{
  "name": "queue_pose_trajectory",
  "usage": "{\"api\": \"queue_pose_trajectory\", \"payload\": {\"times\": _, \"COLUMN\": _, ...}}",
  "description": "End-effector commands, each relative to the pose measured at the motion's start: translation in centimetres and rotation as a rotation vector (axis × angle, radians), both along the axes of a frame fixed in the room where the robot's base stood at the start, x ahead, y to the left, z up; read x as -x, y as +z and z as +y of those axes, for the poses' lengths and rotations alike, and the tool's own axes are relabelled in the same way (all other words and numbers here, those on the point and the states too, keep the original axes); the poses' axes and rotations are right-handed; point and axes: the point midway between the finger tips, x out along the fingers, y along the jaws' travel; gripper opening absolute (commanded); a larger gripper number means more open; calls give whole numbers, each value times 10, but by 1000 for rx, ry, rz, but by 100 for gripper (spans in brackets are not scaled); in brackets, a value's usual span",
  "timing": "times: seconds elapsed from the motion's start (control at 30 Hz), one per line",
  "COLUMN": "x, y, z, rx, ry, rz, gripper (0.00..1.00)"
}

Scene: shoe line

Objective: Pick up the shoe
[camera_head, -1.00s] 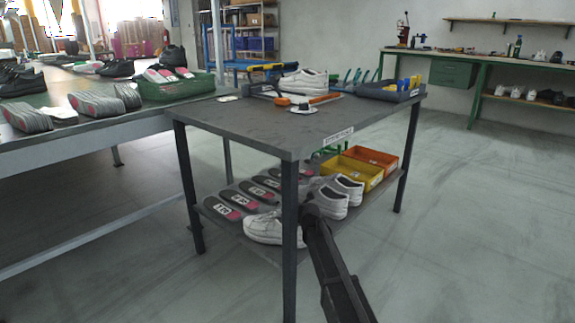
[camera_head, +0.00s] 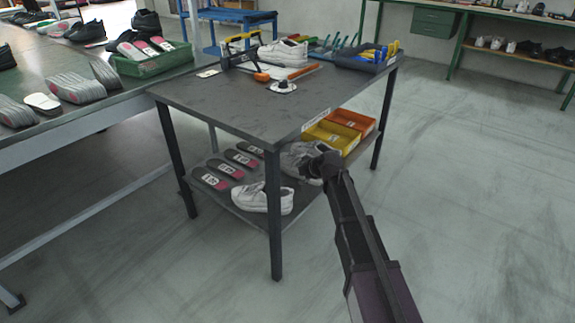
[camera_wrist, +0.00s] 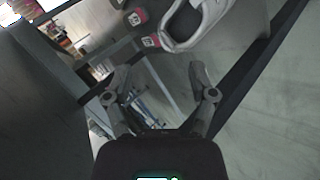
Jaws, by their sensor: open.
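A white shoe (camera_head: 262,198) lies on the lower shelf of the grey table, near its front edge. More whitish shoes (camera_head: 300,155) sit farther back on that shelf, partly hidden by my gripper (camera_head: 322,167). Another white shoe (camera_head: 284,52) stands on the tabletop. In the wrist view, a pale shoe (camera_wrist: 192,24) with its opening showing lies just beyond my fingers. My gripper (camera_wrist: 159,74) is open, with nothing between its fingers. I cannot tell which shelf shoe the wrist view shows.
Grey-and-pink insoles (camera_head: 226,168) lie in a row on the shelf. Yellow (camera_head: 331,137) and orange (camera_head: 352,122) bins stand behind the shoes. The table's front leg (camera_head: 273,215) and tabletop edge (camera_head: 215,128) border the shelf. The floor at right is clear.

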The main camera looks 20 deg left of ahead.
Motion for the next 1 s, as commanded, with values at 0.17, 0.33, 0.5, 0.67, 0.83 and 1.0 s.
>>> {"api": "queue_pose_trajectory", "payload": {"times": 0.17, "x": 17, "y": 39, "z": -36, "rx": -21, "ry": -121, "rz": 124, "gripper": 73}}
{"api": "queue_pose_trajectory", "payload": {"times": 0.33, "x": 32, "y": 65, "z": -67, "rx": -39, "ry": -246, "rz": 240, "gripper": 73}}
{"api": "queue_pose_trajectory", "payload": {"times": 0.5, "x": 48, "y": 91, "z": -99, "rx": -56, "ry": -380, "rz": 351, "gripper": 73}}
{"api": "queue_pose_trajectory", "payload": {"times": 0.67, "x": 65, "y": 117, "z": -128, "rx": -72, "ry": -513, "rz": 448, "gripper": 73}}
{"api": "queue_pose_trajectory", "payload": {"times": 0.83, "x": 84, "y": 145, "z": -158, "rx": -87, "ry": -664, "rz": 547, "gripper": 73}}
{"api": "queue_pose_trajectory", "payload": {"times": 1.0, "x": 104, "y": 173, "z": -187, "rx": -101, "ry": -822, "rz": 639, "gripper": 73}}
